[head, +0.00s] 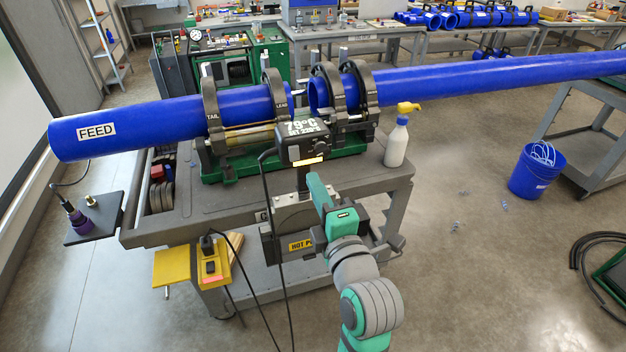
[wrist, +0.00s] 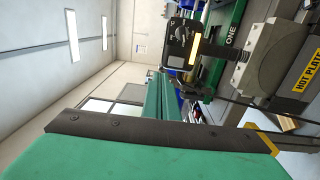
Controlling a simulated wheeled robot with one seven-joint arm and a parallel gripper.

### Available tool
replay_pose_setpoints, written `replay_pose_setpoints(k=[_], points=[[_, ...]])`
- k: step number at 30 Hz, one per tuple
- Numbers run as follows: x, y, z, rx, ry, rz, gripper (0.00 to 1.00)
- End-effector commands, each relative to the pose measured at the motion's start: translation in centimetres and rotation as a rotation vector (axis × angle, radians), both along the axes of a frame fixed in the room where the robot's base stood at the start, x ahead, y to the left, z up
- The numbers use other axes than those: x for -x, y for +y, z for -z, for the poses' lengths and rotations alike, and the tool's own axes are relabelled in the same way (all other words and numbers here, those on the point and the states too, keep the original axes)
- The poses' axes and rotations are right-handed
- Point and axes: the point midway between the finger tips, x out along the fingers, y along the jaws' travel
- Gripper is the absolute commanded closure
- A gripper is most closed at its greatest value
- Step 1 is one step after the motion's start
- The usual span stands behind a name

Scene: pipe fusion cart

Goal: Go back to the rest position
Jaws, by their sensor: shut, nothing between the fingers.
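My gripper (head: 316,184) is in the middle of the head view, in front of the cart. Its teal fingers are shut and empty. They also show in the wrist view (wrist: 158,82), pointing away with nothing between them. The heater's control box (head: 303,146), reading 79°C, stands just behind and above the fingers. A grey housing with a "HOT PLATE" label (head: 301,245) hangs at the cart's front, partly hidden by my arm. The gripper is close to both; I cannot tell whether it touches them.
The cart (head: 190,222) carries a green clamp machine (head: 221,171). The clamps hold a blue FEED pipe (head: 160,118) and a longer blue pipe (head: 450,80), with a gap between their ends. A spray bottle (head: 396,143) stands at the cart's right. A black cable hangs beside my arm.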

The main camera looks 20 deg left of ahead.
Motion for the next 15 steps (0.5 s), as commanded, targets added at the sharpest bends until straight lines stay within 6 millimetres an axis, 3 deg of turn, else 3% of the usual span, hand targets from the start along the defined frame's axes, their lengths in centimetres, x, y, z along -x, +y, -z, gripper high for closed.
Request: replay_pose_setpoints(k=[15], points=[[-0.14,-0.47,0.27,-0.010,0.008,0.011,1.00]])
